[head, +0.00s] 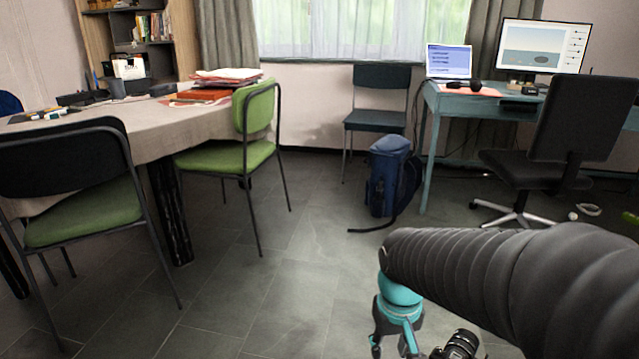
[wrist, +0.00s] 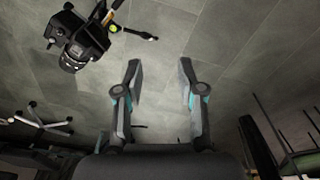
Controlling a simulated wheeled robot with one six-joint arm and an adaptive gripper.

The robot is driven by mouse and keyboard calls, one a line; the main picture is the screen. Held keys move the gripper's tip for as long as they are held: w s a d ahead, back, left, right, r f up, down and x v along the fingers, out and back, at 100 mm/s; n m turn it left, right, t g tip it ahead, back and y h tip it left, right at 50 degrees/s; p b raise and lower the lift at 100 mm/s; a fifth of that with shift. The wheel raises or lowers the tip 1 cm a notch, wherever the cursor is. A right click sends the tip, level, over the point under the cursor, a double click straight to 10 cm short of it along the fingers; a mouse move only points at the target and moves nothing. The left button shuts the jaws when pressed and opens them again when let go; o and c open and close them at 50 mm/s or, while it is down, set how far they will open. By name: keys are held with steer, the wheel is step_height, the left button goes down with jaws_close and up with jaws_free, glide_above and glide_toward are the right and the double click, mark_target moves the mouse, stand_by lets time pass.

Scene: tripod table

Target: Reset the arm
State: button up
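My gripper (head: 395,345) hangs from the end of my dark-sleeved arm at the lower right of the head view, pointing down, with its lower end near the bottom edge. In the wrist view my gripper (wrist: 158,65) has its two fingers well apart, with only grey floor between them. It is open and empty. A black camera (wrist: 80,42) with a handle lies to the upper left of the fingers in the wrist view, apart from them. Part of it also shows right of my gripper at the bottom of the head view (head: 460,345); what supports it is hidden.
A cloth-covered table (head: 150,130) with green chairs stands at left. A blue backpack (head: 392,178) is on the floor near a teal desk (head: 429,150). A black office chair (head: 570,140) stands at right. The grey floor in the middle (head: 300,250) is clear.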

steer(key=s+d+r+m+t+p, duration=0.1)
steer(key=s+d+r+t+p, duration=0.2)
steer(key=s+r, duration=0.6)
step_height(320, 180, up, 4)
steer(key=shift+r+m+t+p, duration=0.1)
steer(key=shift+m+t+p, duration=0.25)
steer(key=shift+t, duration=0.55)
steer(key=shift+d, duration=0.15)
